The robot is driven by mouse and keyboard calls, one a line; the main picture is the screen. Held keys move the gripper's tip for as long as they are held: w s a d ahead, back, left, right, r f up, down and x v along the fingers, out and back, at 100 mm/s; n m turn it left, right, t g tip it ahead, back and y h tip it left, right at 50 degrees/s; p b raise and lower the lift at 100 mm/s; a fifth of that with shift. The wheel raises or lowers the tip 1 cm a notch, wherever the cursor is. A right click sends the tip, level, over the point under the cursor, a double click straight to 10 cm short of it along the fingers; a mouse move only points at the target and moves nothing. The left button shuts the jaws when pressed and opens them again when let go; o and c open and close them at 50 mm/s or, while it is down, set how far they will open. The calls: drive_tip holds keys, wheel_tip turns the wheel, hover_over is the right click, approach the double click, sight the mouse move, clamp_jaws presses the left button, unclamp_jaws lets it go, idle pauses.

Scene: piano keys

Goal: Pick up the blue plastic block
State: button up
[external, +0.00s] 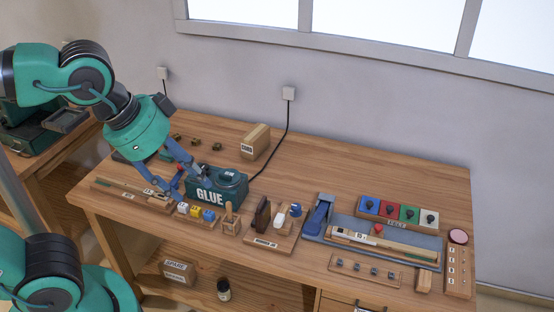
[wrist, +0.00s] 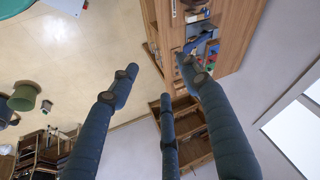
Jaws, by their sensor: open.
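A small blue block (external: 209,215) sits beside a yellow block (external: 196,211) and a white one near the front left of the workbench (external: 330,170). My gripper (external: 178,187) hangs just behind and left of these blocks, beside the green GLUE box (external: 207,197). Its dark blue fingers are spread and hold nothing that I can see. In the wrist view my gripper (wrist: 158,78) is open, with floor and a wooden bench side beyond it. I cannot make out the blue block there.
A wooden strip with parts (external: 125,192) lies left of the blocks. A small wooden holder (external: 230,218) stands to their right, then a wooden stand (external: 268,240) with upright pieces. A blue-grey tray (external: 345,222) lies farther right. The back middle of the bench is fairly clear.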

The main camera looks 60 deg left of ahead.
drive_tip(key=w+a+f+m+g, duration=0.2)
drive_tip(key=w+a+f+m, duration=0.3)
drive_tip(key=w+a+m, duration=0.25)
drive_tip(key=m+g+p, duration=0.2)
drive_tip(key=m+g, duration=0.1)
drive_tip(key=m, duration=1.4)
hover_over(209, 212)
wheel_tip(209, 212, down, 21)
drive_tip(key=shift+f, duration=0.15)
drive_tip(key=shift+f+b, duration=1)
drive_tip(key=shift+f, duration=3.3)
drive_tip(key=shift+d+f+b, duration=0.1)
drive_tip(key=shift+f+b, duration=0.75)
drive_tip(key=shift+f, duration=1.75)
